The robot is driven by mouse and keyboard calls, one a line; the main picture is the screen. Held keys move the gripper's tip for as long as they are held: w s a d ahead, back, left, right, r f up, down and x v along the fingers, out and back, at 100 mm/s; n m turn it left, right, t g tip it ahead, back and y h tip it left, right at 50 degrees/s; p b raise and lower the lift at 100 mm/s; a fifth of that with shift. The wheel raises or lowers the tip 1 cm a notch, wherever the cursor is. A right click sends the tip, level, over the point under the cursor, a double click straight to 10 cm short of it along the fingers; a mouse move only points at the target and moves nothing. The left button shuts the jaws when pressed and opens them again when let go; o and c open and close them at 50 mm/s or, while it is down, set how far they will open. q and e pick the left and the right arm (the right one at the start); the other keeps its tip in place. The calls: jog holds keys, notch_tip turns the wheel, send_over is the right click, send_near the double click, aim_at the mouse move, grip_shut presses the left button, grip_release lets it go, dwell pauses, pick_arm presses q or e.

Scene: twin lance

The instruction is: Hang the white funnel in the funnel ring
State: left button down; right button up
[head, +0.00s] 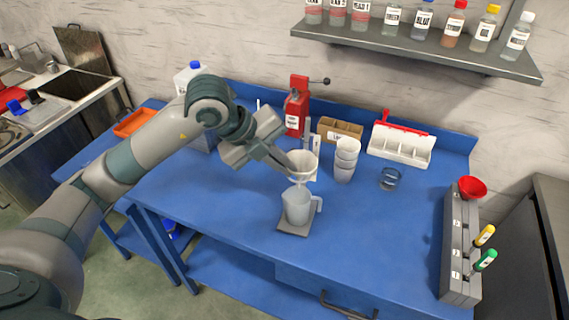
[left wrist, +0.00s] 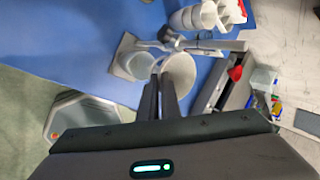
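The white funnel (head: 302,161) is upright, wide mouth up, above a translucent jug (head: 298,206). My left gripper (head: 288,169) is at the funnel's left rim, its fingers close together and apparently shut on the rim. In the left wrist view the fingers (left wrist: 161,88) reach to the funnel (left wrist: 180,75), beside the jug (left wrist: 135,64). A grey stand post (head: 308,132) rises behind the funnel. The ring is mostly hidden by the funnel and fingers, so I cannot tell whether the funnel rests in it. My right gripper is not in view.
Stacked white cups (head: 346,160) and a glass dish (head: 390,178) stand right of the funnel. A grey rack (head: 460,245) with a red funnel (head: 472,187) is at the right edge. The blue tabletop (head: 375,235) is clear at front right.

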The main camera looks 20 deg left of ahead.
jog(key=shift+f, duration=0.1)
pick_arm(q)
jog(key=c, duration=1.9)
grip_release()
jog(key=shift+f, duration=0.1)
jog(key=shift+s+d, duration=0.1)
jog(key=shift+s, duration=0.05)
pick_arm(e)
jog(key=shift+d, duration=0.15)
